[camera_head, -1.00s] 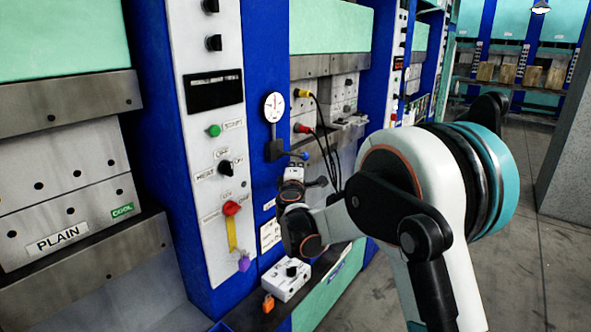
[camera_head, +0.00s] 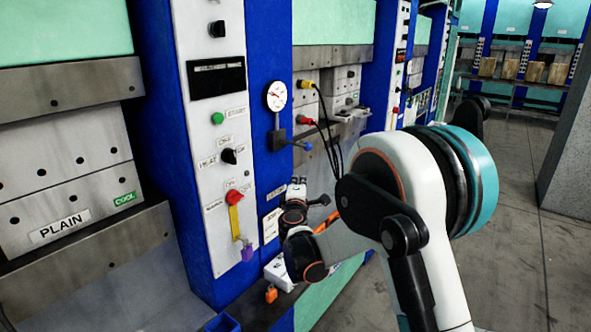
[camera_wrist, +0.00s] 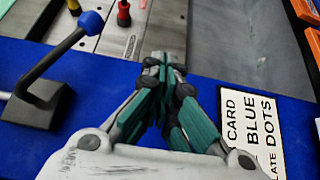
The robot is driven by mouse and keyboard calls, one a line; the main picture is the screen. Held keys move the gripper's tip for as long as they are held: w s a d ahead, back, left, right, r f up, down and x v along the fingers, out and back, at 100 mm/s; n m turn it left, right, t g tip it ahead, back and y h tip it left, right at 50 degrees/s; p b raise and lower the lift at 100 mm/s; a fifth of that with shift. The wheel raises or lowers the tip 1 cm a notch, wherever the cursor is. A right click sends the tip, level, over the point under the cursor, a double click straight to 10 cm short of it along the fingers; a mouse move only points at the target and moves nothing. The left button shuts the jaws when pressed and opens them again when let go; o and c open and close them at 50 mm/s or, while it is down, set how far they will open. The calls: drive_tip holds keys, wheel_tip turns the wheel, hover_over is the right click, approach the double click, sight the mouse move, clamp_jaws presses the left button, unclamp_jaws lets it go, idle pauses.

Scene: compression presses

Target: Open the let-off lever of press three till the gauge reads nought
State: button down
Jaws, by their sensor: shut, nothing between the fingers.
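The let-off lever (camera_head: 292,143) is a dark arm with a blue knob, on a dark block on the blue post. It sticks out to the right, nearly level. In the wrist view the lever (camera_wrist: 58,58) is at the left, its blue knob at top. The round white gauge (camera_head: 276,95) sits just above it; its needle slants, but the reading is too small to make out. My gripper (camera_head: 298,182) is shut and empty below the knob. In the wrist view my gripper (camera_wrist: 164,62) is apart from the lever, to its right. No press number is readable.
A control panel (camera_head: 215,140) with knobs and a yellow-tagged red switch is left of the lever. Red and yellow plugs with black cables (camera_head: 325,110) hang at right. A card (camera_wrist: 252,130) about blue dots is beside my gripper. A ledge with a white box (camera_head: 280,270) lies below.

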drive_tip(key=shift+s+d+f, duration=0.25)
drive_tip(key=shift+s+f, duration=0.6)
drive_tip(key=shift+f, duration=0.2)
drive_tip(key=shift+s+d+f, duration=0.25)
drive_tip(key=shift+s+f, duration=0.55)
drive_tip(key=shift+f, duration=0.2)
drive_tip(key=s+d+r+m+g+h, duration=0.25)
drive_tip(key=s+d+r+m, duration=0.25)
drive_tip(key=s+d, duration=0.35)
drive_tip(key=s+d+r+m+g+h, duration=0.1)
drive_tip(key=s+d+r+m+g, duration=0.2)
drive_tip(key=s+d+r+m, duration=0.4)
drive_tip(key=s+f+m+g+y, duration=0.2)
drive_tip(key=s+f, duration=0.2)
drive_tip(key=s, duration=1.1)
drive_tip(key=s+d+f+m+g+y, duration=0.1)
drive_tip(key=s+f+m+g+y, duration=0.2)
drive_tip(key=s, duration=1.2)
drive_tip(key=shift+s+f, duration=0.25)
drive_tip(key=shift+f, duration=0.2)
